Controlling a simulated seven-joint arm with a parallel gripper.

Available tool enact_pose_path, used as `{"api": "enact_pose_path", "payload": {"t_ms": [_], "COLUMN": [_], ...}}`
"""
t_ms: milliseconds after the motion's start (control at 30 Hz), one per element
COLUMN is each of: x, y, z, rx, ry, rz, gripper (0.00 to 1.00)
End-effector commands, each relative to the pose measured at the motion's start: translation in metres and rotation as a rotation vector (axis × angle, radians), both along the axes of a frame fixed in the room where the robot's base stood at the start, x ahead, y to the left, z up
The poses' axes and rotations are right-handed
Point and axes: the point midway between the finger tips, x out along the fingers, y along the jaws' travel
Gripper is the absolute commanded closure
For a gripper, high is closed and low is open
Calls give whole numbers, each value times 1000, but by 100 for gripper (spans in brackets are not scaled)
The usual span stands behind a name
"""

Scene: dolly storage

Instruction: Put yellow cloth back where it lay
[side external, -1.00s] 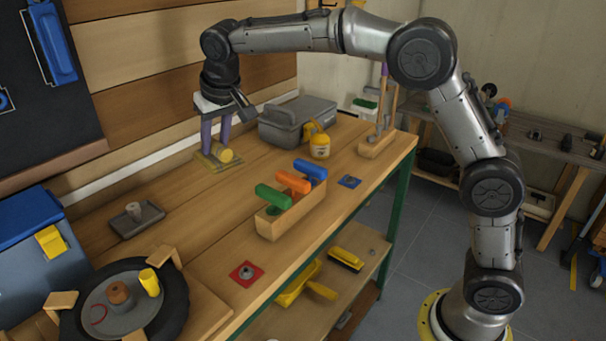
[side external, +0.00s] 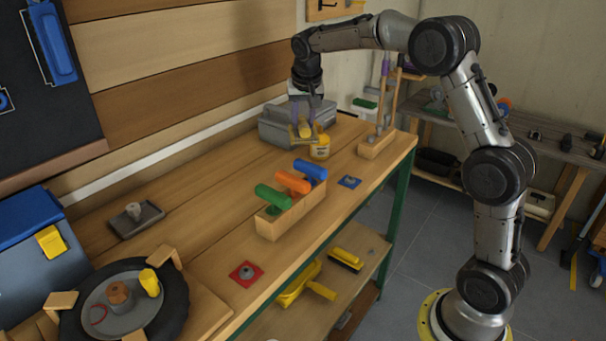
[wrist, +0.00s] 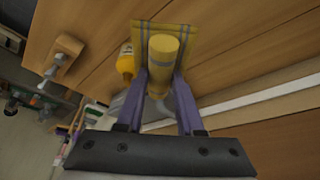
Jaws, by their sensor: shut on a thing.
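The yellow cloth (side external: 298,139) is a checked square with blue-grey stripes and a thick yellow roll standing out from it. It also shows in the wrist view (wrist: 163,48), with the roll between my fingers. My gripper (side external: 303,123) points down and is shut on the roll. In the side view the cloth appears in front of the grey toolbox (side external: 272,130) and just left of a yellow bottle (side external: 320,149). It looks held above the bench, but its exact height is hard to tell. My purple fingers (wrist: 160,85) hide part of the roll's sides.
A wooden box (side external: 268,228) with green, orange and blue-handled tools stands mid-bench. A wooden stand (side external: 376,146) holds upright tools at the right end. A grey tray (side external: 137,222), a red plate (side external: 245,273) and a wheel (side external: 172,310) lie nearer. The back-left bench top is clear.

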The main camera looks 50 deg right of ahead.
Motion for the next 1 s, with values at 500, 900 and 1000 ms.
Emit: {"api": "enact_pose_path", "payload": {"t_ms": [500,900,1000], "x": [0,0,0], "y": [1,1,1], "z": [-66,-113,-113], "rx": [0,0,0], "ry": [1,0,0], "rz": [2,1,1], "gripper": [100,100,100]}}
